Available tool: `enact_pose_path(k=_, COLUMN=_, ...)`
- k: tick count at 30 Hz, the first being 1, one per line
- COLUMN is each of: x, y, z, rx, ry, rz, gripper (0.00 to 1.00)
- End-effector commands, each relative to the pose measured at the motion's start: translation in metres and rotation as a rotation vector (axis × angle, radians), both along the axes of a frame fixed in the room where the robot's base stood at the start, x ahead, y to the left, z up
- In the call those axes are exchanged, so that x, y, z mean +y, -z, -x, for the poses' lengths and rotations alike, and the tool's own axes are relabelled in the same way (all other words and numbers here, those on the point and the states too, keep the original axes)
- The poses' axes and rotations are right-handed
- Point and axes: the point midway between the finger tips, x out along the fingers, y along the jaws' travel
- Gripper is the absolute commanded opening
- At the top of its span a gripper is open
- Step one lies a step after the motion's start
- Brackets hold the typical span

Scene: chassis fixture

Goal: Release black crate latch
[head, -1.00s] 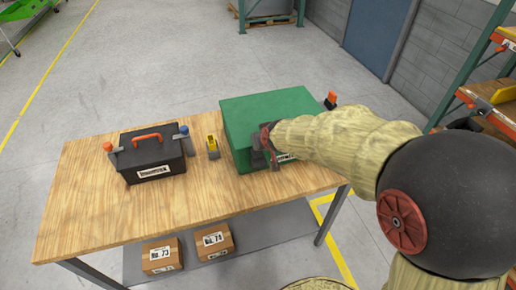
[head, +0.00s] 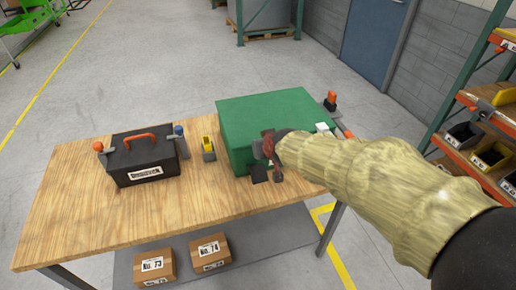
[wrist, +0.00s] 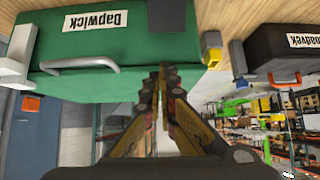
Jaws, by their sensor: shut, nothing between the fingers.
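The black crate (head: 150,160) stands at the left of the wooden table, with an orange handle on its lid. An orange-knobbed grey lever (head: 99,147) is at its left side and a blue-knobbed grey one (head: 179,130) at its right side; which one is the latch I cannot tell. In the wrist view the black crate (wrist: 275,42) is at the right, partly cut off and upside down. My gripper (head: 262,174) is in front of the green crate (head: 265,112), to the right of the black crate and apart from it. The gripper's fingers (wrist: 163,74) are together and empty.
The green crate also fills the upper left of the wrist view (wrist: 120,85), close to my fingers. A small yellow-topped grey piece (head: 208,148) stands between the crates. The table (head: 90,220) is bare in front of the black crate. Boxes (head: 155,262) sit on its lower shelf.

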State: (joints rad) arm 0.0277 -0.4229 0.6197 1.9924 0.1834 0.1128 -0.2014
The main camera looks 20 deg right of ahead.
Motion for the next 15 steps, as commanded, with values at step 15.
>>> enact_pose_path(k=15, x=0.000, y=0.021, z=0.035, rx=0.000, ry=0.001, rz=-0.001, gripper=0.00)
